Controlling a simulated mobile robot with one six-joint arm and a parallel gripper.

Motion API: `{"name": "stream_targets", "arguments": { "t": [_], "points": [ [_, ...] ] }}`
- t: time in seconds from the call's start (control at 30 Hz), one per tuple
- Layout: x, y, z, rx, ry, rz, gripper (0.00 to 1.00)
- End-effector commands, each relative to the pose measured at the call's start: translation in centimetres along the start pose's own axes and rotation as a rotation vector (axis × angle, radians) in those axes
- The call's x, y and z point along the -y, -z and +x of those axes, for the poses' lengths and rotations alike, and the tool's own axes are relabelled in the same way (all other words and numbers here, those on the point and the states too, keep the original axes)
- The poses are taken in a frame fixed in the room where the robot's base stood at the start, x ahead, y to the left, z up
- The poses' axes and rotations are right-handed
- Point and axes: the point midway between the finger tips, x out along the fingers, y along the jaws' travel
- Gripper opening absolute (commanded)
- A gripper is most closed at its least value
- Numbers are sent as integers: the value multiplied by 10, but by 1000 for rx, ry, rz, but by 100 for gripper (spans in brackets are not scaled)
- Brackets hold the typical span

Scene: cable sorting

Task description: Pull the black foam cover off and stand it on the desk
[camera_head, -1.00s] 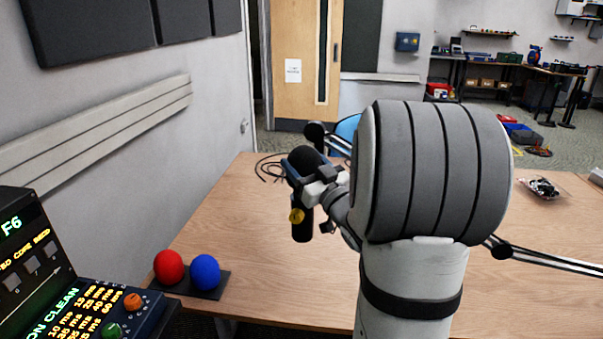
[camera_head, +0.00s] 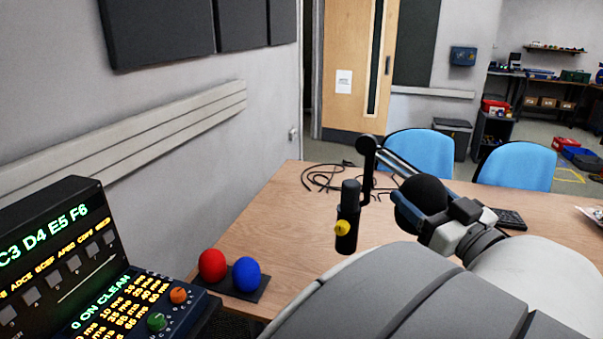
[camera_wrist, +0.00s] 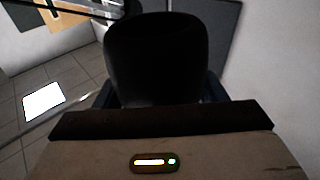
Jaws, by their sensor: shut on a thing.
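The black foam cover (camera_head: 428,192) is a dark rounded cap, held off the microphone to its right. My gripper (camera_head: 424,208) is shut on it, with blue finger pads at its sides. In the wrist view the black foam cover (camera_wrist: 156,55) stands upright between the fingers of my gripper (camera_wrist: 158,92) and fills the middle. The microphone (camera_head: 348,212) is bare, with a dark grey top and a yellow disc low on its body. It hangs from its boom arm over the desk (camera_head: 290,225).
Red and blue foam balls (camera_head: 230,270) sit on a dark base at the desk's left edge. A lit control panel (camera_head: 110,290) is at lower left. Loose black cables (camera_head: 325,180) and a keyboard (camera_head: 508,218) lie on the desk. Blue chairs (camera_head: 418,152) stand behind.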

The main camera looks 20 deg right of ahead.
Motion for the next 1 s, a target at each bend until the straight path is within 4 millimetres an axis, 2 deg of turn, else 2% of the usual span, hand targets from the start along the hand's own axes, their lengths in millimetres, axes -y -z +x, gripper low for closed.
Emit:
{"name": "stream_targets", "arguments": {
  "t": [0.03,0.33,1.0],
  "points": [
    [-1,7,-5,30,-5,-6,43],
    [-1,15,-21,142,3,0,43],
    [-2,47,-18,152,5,1,43]
  ]
}}
